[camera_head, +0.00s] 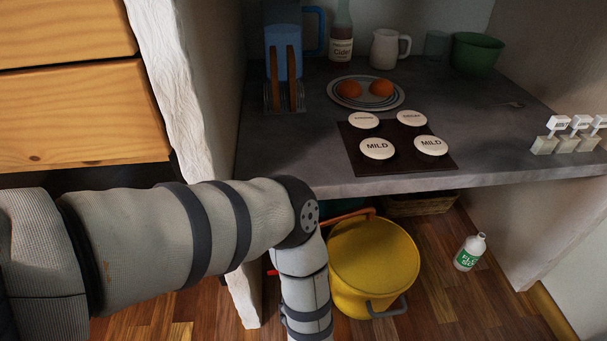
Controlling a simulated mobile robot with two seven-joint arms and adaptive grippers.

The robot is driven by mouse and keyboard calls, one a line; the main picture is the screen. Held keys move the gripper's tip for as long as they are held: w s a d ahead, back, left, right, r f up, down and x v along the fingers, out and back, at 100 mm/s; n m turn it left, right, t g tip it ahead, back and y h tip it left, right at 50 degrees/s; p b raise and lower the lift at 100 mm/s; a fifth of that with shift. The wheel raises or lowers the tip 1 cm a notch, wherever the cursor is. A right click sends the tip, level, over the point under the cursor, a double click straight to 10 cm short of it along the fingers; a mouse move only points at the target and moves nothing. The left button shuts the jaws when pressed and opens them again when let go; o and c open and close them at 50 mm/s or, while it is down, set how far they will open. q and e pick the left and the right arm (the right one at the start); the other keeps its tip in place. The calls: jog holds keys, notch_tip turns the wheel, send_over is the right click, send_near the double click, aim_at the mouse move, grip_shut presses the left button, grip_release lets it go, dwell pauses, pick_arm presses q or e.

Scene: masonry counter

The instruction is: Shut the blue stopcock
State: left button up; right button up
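I cannot make out a blue stopcock in the head view. My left arm comes in from the left and bends downward in front of the space under the counter (440,181), hiding part of it. The forearm leaves the picture at the bottom edge, so the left gripper is out of view. My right arm and gripper are not in view. A small red piece (271,272) shows beside the forearm; I cannot tell what it is.
A yellow bucket (375,265) stands on the wooden floor, close to my forearm. A white bottle (469,252) and a wicker basket (420,204) are right of it. The counter holds a plate (398,99), a dark board (436,158), a green bowl (476,53) and a blue jug (283,42).

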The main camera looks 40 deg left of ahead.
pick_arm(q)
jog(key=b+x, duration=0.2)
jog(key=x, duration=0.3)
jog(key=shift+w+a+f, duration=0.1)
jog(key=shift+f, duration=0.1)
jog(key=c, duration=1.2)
